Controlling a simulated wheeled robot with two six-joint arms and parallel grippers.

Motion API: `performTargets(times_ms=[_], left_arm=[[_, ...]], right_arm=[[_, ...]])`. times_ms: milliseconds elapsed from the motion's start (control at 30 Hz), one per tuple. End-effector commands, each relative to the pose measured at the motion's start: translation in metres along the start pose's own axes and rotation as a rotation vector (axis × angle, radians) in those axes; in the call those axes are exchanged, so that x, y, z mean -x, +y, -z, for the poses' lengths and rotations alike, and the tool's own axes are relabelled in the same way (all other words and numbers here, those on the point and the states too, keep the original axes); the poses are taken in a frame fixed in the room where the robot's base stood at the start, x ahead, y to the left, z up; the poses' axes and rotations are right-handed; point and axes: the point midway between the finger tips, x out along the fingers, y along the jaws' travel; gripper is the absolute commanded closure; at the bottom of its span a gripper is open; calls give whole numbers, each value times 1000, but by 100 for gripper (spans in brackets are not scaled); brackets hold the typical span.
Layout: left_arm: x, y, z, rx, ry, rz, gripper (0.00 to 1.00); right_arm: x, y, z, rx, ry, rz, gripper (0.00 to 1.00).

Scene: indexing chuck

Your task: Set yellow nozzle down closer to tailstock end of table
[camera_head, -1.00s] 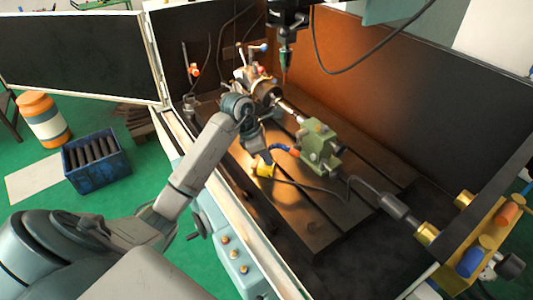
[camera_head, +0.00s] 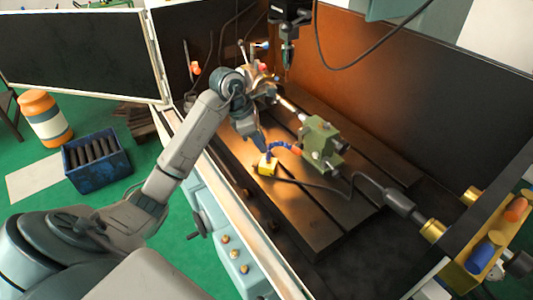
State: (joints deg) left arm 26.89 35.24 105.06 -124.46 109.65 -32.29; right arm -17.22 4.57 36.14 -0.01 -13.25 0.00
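The yellow nozzle (camera_head: 267,168) has a yellow block base and a blue hose that arcs right to an orange tip. The block appears to rest on the slotted table (camera_head: 315,215), left of and in front of the green tailstock (camera_head: 322,142). The orange tip is close to the tailstock's left side. My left gripper (camera_head: 261,149) points down just above and behind the yellow block. Its fingers are small and dark, so I cannot tell whether they are open or touch the block. My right gripper is not in view.
The indexing chuck (camera_head: 262,88) is at the far end of the table. A spindle (camera_head: 288,50) hangs above. A dark cable crosses the table right of the nozzle. The near table surface is mostly clear. The enclosure's front edge (camera_head: 240,220) runs along the left.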

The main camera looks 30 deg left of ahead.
Motion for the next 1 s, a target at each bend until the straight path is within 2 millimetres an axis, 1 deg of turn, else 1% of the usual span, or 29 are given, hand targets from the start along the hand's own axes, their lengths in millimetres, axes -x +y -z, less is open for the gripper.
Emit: performTargets(times_ms=[33,200,300,400,533,1000], left_arm=[[10,1,1,-2,0,-7,64],[41,1,1,0,0,-5,64],[53,0,0,-1,0,-2,64],[60,0,0,0,0,-1,64],[62,0,0,1,0,0,64],[62,0,0,1,0,0,64]], right_arm=[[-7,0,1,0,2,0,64],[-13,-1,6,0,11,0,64],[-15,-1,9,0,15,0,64],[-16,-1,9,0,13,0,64],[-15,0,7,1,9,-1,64],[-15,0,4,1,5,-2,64]])
